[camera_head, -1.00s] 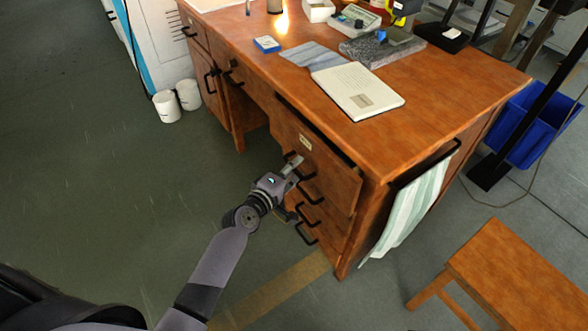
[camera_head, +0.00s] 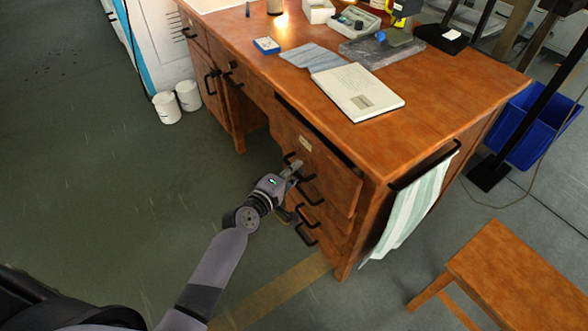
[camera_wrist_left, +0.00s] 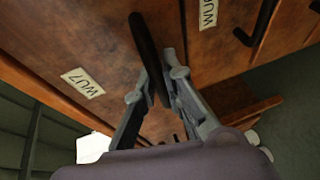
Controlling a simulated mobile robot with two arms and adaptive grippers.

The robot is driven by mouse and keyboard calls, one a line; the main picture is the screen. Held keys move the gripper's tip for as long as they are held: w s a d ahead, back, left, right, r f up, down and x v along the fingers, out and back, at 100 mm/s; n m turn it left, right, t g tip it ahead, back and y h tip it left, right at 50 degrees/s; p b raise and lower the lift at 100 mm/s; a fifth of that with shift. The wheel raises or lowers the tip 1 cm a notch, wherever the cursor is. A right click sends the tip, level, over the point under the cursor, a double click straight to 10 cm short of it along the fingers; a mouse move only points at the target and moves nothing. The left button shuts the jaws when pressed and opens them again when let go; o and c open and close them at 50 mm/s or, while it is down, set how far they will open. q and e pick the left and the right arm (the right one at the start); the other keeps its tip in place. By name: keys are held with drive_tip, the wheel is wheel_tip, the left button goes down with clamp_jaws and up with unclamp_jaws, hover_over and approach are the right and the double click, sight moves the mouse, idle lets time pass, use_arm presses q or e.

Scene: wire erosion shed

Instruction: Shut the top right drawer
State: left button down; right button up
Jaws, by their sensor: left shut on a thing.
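The top right drawer (camera_head: 335,172) of the wooden desk stands partly out, with a dark gap between its front and the desk top. Its front bears a small pale label, which reads WU7 upside down in the left wrist view (camera_wrist_left: 82,83). My left gripper (camera_head: 295,170) is at the drawer's black bar handle (camera_wrist_left: 144,45). In the left wrist view its two fingers (camera_wrist_left: 156,98) lie on either side of the bar, shut on it. The gripper partly hides the handle in the head view. My right gripper is not in view.
Lower drawers with black handles (camera_head: 306,235) sit below. A striped towel (camera_head: 405,215) hangs on the desk's right side. A wooden stool (camera_head: 515,275) stands at the lower right, and white pots (camera_head: 167,107) are at the left. The floor left of the drawers is clear.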

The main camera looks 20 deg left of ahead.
sight(305, 164)
use_arm(q)
drive_tip(key=shift+w, duration=0.1)
idle(0.3)
drive_tip(key=w+d, duration=0.2)
drive_tip(key=shift+w, duration=0.3)
drive_tip(key=shift+d, duration=0.1)
drive_tip(key=c, duration=1.7)
unclamp_jaws()
drive_tip(key=shift+w, duration=0.1)
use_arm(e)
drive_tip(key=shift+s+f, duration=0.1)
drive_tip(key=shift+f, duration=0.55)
use_arm(q)
drive_tip(key=shift+o, duration=0.2)
drive_tip(key=shift+d, duration=0.1)
drive_tip(key=v, duration=1.2)
